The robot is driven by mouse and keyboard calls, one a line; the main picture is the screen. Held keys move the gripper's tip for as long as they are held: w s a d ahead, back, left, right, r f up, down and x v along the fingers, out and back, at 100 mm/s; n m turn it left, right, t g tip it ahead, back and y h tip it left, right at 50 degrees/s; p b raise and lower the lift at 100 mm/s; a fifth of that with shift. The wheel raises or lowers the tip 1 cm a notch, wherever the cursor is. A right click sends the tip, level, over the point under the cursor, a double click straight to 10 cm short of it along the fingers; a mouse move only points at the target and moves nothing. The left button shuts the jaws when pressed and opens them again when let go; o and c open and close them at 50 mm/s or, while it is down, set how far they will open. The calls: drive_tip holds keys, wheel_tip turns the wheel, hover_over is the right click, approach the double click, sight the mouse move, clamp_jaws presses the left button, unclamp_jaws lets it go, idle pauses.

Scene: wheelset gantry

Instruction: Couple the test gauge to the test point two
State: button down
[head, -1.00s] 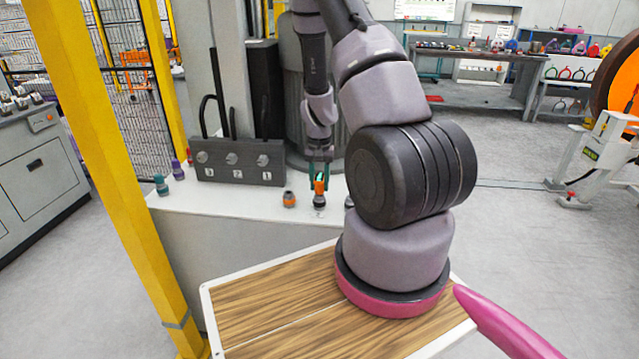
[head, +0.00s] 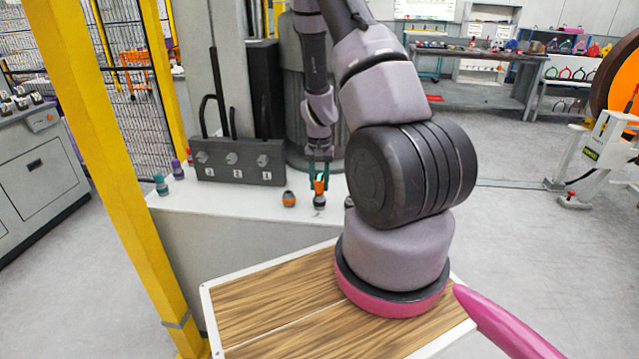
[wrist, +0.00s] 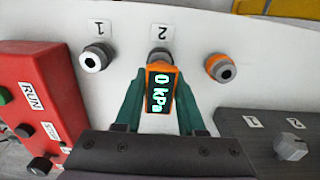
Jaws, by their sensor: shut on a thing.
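My gripper (wrist: 160,106) has teal fingers shut on the test gauge (wrist: 160,92), an orange body with a dark display reading 0 kPa. In the head view my gripper (head: 319,172) points down with the orange gauge (head: 319,186) between its fingers. Test point two (wrist: 158,53) is a dark round fitting beside the label 2 (wrist: 162,32) on the white bench top. The gauge's end overlaps this fitting in the wrist view, and in the head view the gauge is directly above it. I cannot tell whether they are joined. The gauge's lower end is hidden.
A grey fitting (wrist: 96,58) by label 1 stands left of test point two in the wrist view; an orange-ringed fitting (wrist: 219,68) stands right. A red RUN box (wrist: 38,105) and grey valve block (wrist: 285,140) flank the gripper. Purple and teal pieces stand at the bench's left end.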

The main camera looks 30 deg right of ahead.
sight(319, 177)
drive_tip(key=shift+f, duration=0.4)
idle(0.5)
drive_tip(key=shift+c, duration=2.1)
unclamp_jaws()
wheel_tip(319, 177, up, 11)
drive_tip(key=shift+f, duration=0.1)
